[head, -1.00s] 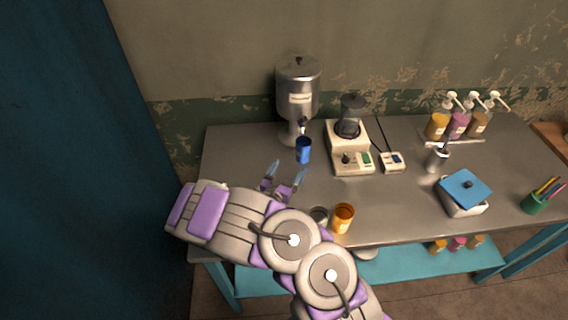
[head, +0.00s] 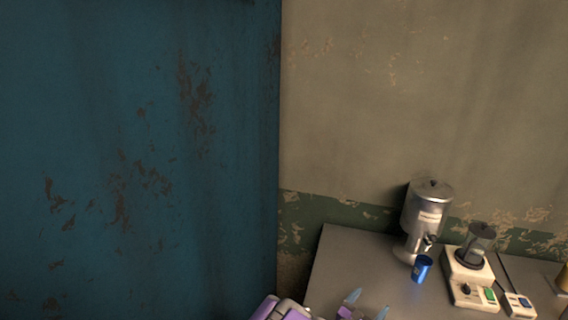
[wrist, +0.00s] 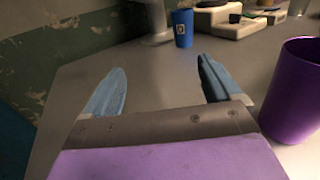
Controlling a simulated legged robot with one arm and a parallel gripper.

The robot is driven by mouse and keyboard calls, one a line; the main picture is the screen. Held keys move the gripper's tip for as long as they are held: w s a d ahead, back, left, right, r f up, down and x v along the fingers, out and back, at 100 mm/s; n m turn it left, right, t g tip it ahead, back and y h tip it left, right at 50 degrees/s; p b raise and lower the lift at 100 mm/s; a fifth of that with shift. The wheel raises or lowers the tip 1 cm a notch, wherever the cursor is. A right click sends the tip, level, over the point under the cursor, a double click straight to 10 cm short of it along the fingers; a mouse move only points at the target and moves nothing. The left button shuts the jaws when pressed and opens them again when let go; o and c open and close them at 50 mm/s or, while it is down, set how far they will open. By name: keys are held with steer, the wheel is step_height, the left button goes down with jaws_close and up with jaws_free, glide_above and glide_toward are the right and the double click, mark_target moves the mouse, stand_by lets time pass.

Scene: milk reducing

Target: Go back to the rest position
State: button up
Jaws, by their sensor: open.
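My gripper (head: 367,304) shows at the bottom edge of the head view, above the left part of the grey table. Most of my arm is out of that frame. In the wrist view my gripper (wrist: 160,66) has its two blue fingers wide apart with nothing between them. A blue cup (head: 422,268) stands upright in front of the metal dispenser (head: 427,208). The cup also shows in the wrist view (wrist: 182,29), beyond the fingers and apart from them.
A purple cup (wrist: 294,92) stands close to the right of my gripper in the wrist view. A white blender-like machine (head: 469,282) and a small switch box (head: 519,305) stand right of the dispenser. The table's left area (head: 345,262) is clear. A blue wall (head: 130,160) fills the left.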

steer(key=s+d+r+m+g+h, duration=0.35)
steer(key=s+d+r+m, duration=0.2)
steer(key=r, duration=0.25)
steer(key=s+d+r+m+g+h, duration=0.3)
steer(key=s+d+r+m+g, duration=0.25)
steer(key=r, duration=0.25)
steer(key=s+d+r+m+g+y, duration=0.2)
steer(key=s+m+g, duration=0.2)
steer(key=s, duration=0.2)
steer(key=s+d+r+m+g+y, duration=0.1)
steer(key=s+d+r+m+g, duration=0.1)
steer(key=s+r+m+g, duration=0.3)
steer(key=s+a+f+m+y, duration=0.25)
steer(key=s+a+y, duration=0.25)
steer(key=s, duration=0.3)
steer(key=s+a+f+m+y, duration=0.1)
steer(key=s+a+m+y, duration=0.35)
steer(key=s, duration=0.25)
steer(key=s+a+t+y, duration=0.1)
steer(key=s+a+y, duration=0.1)
steer(key=a, duration=0.5)
steer(key=s+a+r+t+y, duration=0.1)
steer(key=a+y, duration=0.3)
steer(key=a, duration=0.4)
steer(key=shift+s+t+y, duration=0.4)
steer(key=shift+s+t, duration=0.3)
steer(key=shift+s, duration=0.2)
